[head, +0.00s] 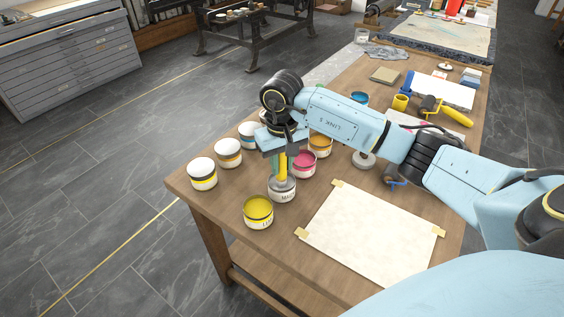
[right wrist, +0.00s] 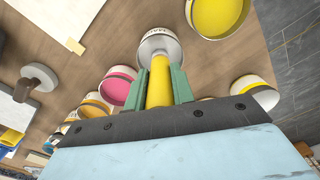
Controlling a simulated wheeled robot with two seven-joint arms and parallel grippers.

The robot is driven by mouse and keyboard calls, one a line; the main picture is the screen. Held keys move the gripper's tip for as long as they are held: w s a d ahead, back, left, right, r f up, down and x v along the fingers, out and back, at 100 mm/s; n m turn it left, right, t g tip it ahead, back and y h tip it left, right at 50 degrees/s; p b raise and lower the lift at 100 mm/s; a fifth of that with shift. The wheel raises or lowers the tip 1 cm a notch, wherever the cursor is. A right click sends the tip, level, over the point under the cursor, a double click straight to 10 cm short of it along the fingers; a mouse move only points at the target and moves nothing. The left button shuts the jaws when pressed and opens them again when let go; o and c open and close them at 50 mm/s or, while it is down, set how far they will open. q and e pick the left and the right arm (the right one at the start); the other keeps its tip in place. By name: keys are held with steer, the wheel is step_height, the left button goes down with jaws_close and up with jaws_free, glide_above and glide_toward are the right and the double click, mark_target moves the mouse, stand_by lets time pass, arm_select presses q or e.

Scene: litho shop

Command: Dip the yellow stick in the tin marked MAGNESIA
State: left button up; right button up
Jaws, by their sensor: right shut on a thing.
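My right gripper (head: 281,178) points down with its green fingers shut on the yellow stick (head: 283,162). The stick also shows between the fingers in the right wrist view (right wrist: 158,88). Straight below is a white tin (head: 281,195) with a pale grey top and lettering partly seen, which looks like the start of MAGNESIA. In the right wrist view the stick's far end overlaps the opening of this tin (right wrist: 159,40). I cannot tell for sure whether the end is inside it or just above. My left gripper is not in view.
A yellow ink tin (head: 258,211) stands close in front, a pink one (head: 303,164) just behind. Several other tins line the table's left edge. A taped paper sheet (head: 370,230) lies to the right. A grey round-based object (head: 364,160) and a yellow-handled roller (head: 440,109) are farther back.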

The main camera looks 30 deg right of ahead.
stand_by(0.4)
steer(key=shift+r, duration=0.3)
steer(key=shift+r+p, duration=2)
steer(key=shift+r, duration=1.2)
